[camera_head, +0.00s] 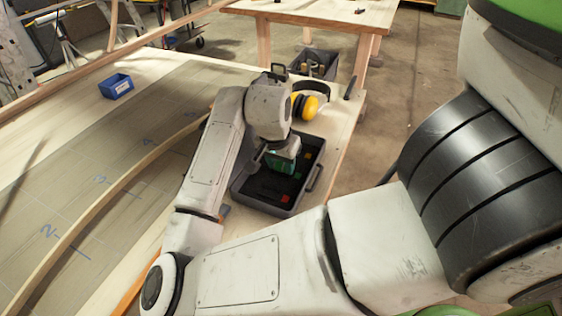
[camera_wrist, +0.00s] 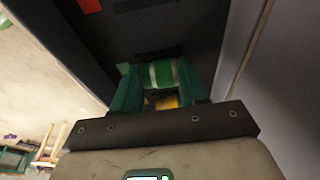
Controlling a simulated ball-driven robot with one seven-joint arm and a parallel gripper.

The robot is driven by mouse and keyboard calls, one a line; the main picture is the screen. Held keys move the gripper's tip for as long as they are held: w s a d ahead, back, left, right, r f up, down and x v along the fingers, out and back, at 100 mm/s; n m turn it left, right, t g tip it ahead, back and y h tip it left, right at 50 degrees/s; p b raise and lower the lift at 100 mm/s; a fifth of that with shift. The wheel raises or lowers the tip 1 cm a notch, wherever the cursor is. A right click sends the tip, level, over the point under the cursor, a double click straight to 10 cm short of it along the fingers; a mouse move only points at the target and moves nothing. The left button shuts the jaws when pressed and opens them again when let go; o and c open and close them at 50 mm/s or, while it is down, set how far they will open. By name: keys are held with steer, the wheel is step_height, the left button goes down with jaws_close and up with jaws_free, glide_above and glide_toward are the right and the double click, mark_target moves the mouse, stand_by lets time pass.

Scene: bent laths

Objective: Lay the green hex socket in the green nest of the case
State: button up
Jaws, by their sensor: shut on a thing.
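The open dark case (camera_head: 256,205) lies on the bench in the head view, and its dark inside also fills the upper part of the wrist view (camera_wrist: 150,35). My gripper (camera_head: 281,164) is over the case, pointing down into it. In the wrist view my gripper (camera_wrist: 162,84) is shut on the green hex socket (camera_wrist: 164,73), which has a pale band and lies crosswise between the green fingers. I cannot tell whether the socket touches the case floor. The green nest is not clearly visible; my gripper covers part of the case.
A red nest (camera_head: 285,198) shows in the case. Yellow ear defenders (camera_head: 305,105) lie just behind it, with a grey crate (camera_head: 318,64) further back. A blue bin (camera_head: 116,86) stands at the far left. A long bent lath (camera_head: 110,191) curves across the bench left of my arm.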

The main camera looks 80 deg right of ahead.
stand_by(0.3)
steer(key=o, duration=1.2)
steer(key=shift+c, duration=0.2)
steer(key=shift+r+p, duration=3.15)
steer(key=shift+r, duration=0.4)
